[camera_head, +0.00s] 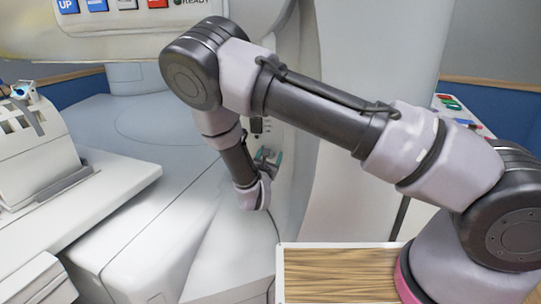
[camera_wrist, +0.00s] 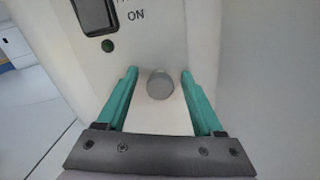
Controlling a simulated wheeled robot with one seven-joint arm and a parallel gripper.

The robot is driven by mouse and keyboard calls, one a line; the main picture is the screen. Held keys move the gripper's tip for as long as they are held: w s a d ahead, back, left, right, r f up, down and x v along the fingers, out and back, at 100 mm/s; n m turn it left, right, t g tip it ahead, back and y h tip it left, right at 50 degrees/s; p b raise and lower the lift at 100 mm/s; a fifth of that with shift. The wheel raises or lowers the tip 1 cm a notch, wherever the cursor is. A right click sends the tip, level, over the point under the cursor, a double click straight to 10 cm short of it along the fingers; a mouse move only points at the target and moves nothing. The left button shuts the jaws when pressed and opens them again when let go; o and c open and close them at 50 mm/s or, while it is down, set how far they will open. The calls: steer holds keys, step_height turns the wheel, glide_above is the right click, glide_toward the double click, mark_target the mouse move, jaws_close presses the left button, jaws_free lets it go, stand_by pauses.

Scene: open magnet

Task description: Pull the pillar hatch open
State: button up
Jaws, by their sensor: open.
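A round grey knob (camera_wrist: 160,84) sticks out from the pale pillar hatch (camera_wrist: 160,118) in the wrist view. My gripper (camera_wrist: 160,76) is open, with one teal finger on each side of the knob. There are gaps between both fingers and the knob, so it is not gripped. In the head view my gripper (camera_head: 267,155) is at the face of the white pillar (camera_head: 292,130), small and partly hidden by my wrist. The hatch's edges are hard to make out, and I see no open gap.
A dark switch (camera_wrist: 96,14) marked ON and a green light (camera_wrist: 107,46) sit above the knob to the left. A white patient table (camera_head: 95,205) stands at left in the head view. A wood-topped surface (camera_head: 335,275) lies below my arm.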

jaws_close()
stand_by(1.4)
